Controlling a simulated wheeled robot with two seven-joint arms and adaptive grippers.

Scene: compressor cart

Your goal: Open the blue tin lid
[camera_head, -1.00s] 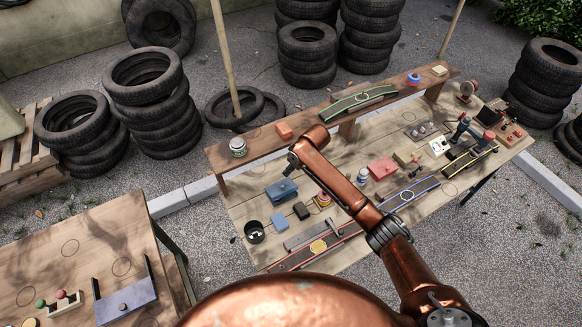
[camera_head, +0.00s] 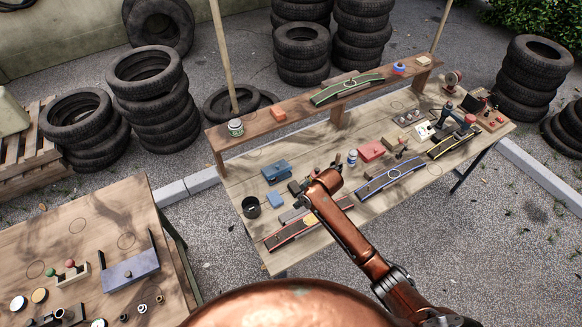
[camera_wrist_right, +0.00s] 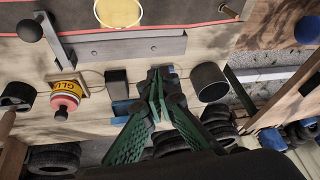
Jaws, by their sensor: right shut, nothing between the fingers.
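The blue tin (camera_head: 277,172) sits on the wooden workbench, left of my right arm in the head view. Its lid looks closed. In the right wrist view, blue patches (camera_wrist_right: 124,108) show behind the fingers; I cannot tell surely whether they belong to the tin. My right gripper (camera_wrist_right: 160,74), with green fingers, is shut and empty above the bench, between a small black box (camera_wrist_right: 116,80) and a black cup (camera_wrist_right: 210,82). My left gripper is not in view.
A glue bottle (camera_wrist_right: 66,97) is left of the fingers in the wrist view. A raised shelf (camera_head: 290,112) runs behind the tin. A second table (camera_head: 90,235) is at left.

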